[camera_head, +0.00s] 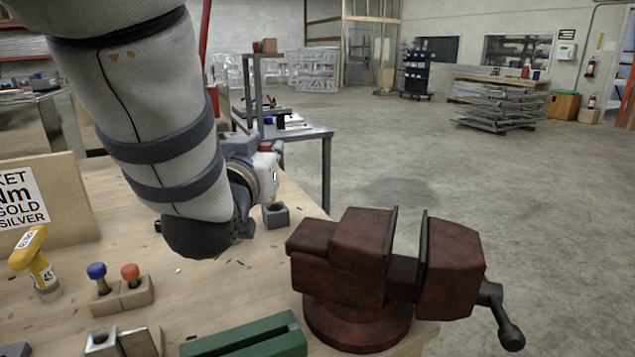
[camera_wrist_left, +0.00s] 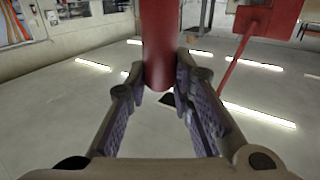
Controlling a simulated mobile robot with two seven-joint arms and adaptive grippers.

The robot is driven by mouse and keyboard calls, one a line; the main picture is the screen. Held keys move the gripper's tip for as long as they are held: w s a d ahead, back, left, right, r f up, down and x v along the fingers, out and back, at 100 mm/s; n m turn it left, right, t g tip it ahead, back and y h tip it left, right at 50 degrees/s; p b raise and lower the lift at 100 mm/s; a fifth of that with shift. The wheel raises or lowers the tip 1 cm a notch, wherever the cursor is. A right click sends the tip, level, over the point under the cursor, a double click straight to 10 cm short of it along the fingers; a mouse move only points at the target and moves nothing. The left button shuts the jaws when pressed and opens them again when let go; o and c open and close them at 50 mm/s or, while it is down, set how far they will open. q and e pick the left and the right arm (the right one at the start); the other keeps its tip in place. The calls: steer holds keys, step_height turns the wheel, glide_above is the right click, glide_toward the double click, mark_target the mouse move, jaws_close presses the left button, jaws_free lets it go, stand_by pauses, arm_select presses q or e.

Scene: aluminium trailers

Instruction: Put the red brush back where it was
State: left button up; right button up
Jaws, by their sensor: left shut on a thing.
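In the left wrist view a smooth red cylinder, which looks like the handle of the red brush (camera_wrist_left: 158,42), stands between the two fingers of my left gripper (camera_wrist_left: 160,78). The fingers are closed on it. In the head view the left gripper (camera_head: 260,152) is small and partly hidden behind my own wrist, above the far edge of the workbench. A bit of red (camera_head: 265,147) shows at it. The brush's bristles are not visible. A small grey block with a square opening (camera_head: 275,216) sits on the bench just below and near my gripper. My right gripper is not in view.
A dark red vise (camera_head: 365,265) stands at the bench's front right. Left are a yellow-handled tool (camera_head: 40,262), a wooden block with blue and orange knobs (camera_head: 125,292) and a sign board (camera_head: 45,205). A green block (camera_head: 250,338) lies in front.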

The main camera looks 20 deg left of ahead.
arm_select(q)
steer(key=w+a+f, duration=0.6)
steer(key=w+f, duration=0.3)
steer(key=w, duration=0.2)
steer(key=shift+w+a+f, duration=0.15)
steer(key=shift+w+a, duration=0.2)
steer(key=shift+o, duration=0.2)
step_height(320, 180, down, 3)
steer(key=shift+w+f+b, duration=0.1)
steer(key=shift+b, duration=0.25)
steer(key=shift+c, duration=0.2)
steer(key=o, duration=1)
steer(key=shift+c, duration=0.2)
steer(key=v, duration=1.2)
steer(key=shift+p, duration=0.3)
